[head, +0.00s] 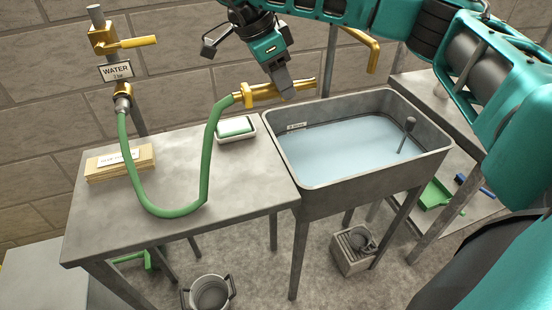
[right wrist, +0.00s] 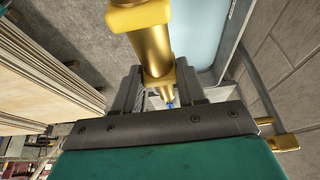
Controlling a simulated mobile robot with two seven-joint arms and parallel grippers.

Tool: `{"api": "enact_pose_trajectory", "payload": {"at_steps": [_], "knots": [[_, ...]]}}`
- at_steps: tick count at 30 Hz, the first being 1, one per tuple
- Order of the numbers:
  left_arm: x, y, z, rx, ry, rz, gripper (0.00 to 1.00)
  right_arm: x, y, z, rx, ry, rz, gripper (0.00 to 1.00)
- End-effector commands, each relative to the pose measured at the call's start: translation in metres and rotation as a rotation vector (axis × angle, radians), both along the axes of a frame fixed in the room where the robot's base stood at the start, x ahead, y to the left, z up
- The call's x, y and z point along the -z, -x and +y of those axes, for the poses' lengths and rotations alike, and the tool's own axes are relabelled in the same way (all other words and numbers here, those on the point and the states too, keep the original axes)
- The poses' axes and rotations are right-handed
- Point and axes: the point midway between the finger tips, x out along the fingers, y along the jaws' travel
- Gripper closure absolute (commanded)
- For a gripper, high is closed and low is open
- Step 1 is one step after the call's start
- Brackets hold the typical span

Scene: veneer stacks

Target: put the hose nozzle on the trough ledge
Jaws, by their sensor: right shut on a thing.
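The brass hose nozzle (head: 262,92) is held in the air above the back left corner of the trough, nearly level, with its tip to the right. My right gripper (head: 284,88) is shut on it from above; in the right wrist view the nozzle (right wrist: 152,50) lies between the two fingers (right wrist: 158,85). A green hose (head: 209,150) runs from its left end, sags over the table and rises to the tap. The grey trough (head: 375,174) holds water, and its rim is clear of the nozzle. My left gripper is not in view.
A metal table (head: 240,180) left of the trough bears a veneer stack (head: 120,168) and a white dish with a green block (head: 236,130). The brass tap (head: 106,42) has a WATER sign (head: 116,71). A dark-knobbed rod (head: 408,130) stands in the trough.

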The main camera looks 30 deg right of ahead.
Motion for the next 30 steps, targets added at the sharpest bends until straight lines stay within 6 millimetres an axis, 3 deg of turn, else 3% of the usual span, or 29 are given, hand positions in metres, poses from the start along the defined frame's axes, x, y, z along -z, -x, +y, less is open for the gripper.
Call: {"api": "enact_pose_trajectory", "payload": {"at_steps": [18,24,30], "knots": [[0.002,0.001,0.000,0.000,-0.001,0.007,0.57,0.114,0.002,0.001,0.000,-0.003,0.008,1.00],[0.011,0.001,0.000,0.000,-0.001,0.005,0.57,0.149,0.001,0.001,-0.001,-0.002,0.004,1.00],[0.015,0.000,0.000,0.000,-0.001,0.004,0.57,0.160,0.000,0.000,-0.002,0.000,0.001,1.00]]}}
